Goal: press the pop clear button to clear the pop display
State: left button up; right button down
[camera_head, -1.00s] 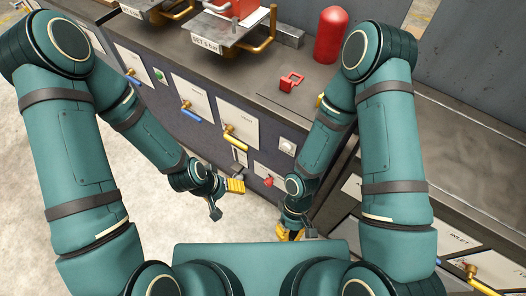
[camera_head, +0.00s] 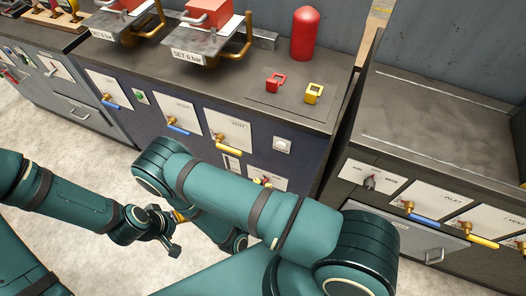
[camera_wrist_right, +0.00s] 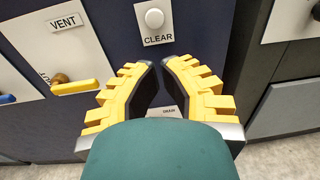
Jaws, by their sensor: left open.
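The pop clear button is a round white knob on a white plate (camera_head: 281,145) on the dark cabinet front. In the right wrist view the button (camera_wrist_right: 154,18) is at the top middle, above the word CLEAR. My right gripper (camera_wrist_right: 158,64) has yellow, dark-lined fingers with a narrow gap between the tips. They point at the panel just below the button and do not appear to touch it. In the head view my right arm hides most of that gripper. My left gripper (camera_head: 178,232) is open and empty, low and left, away from the button. I cannot identify the pop display.
The vent plate (camera_wrist_right: 55,45) with a yellow-handled valve is left of the button. A drain label (camera_wrist_right: 169,112) shows between my right fingers. On the counter are a red cylinder (camera_head: 304,35), a red clip (camera_head: 275,83) and a yellow clip (camera_head: 314,93). Another cabinet (camera_head: 440,110) stands right.

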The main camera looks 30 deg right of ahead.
aim_at(278, 147)
jog(key=shift+w+a+n+t, duration=0.3)
jog(key=shift+a+t, duration=0.1)
jog(key=b+x, duration=0.1)
jog(key=x, duration=1.1)
jog(key=shift+w+d+f, duration=0.1)
jog(key=shift+w+d, duration=0.6)
jog(key=shift+d, duration=0.1)
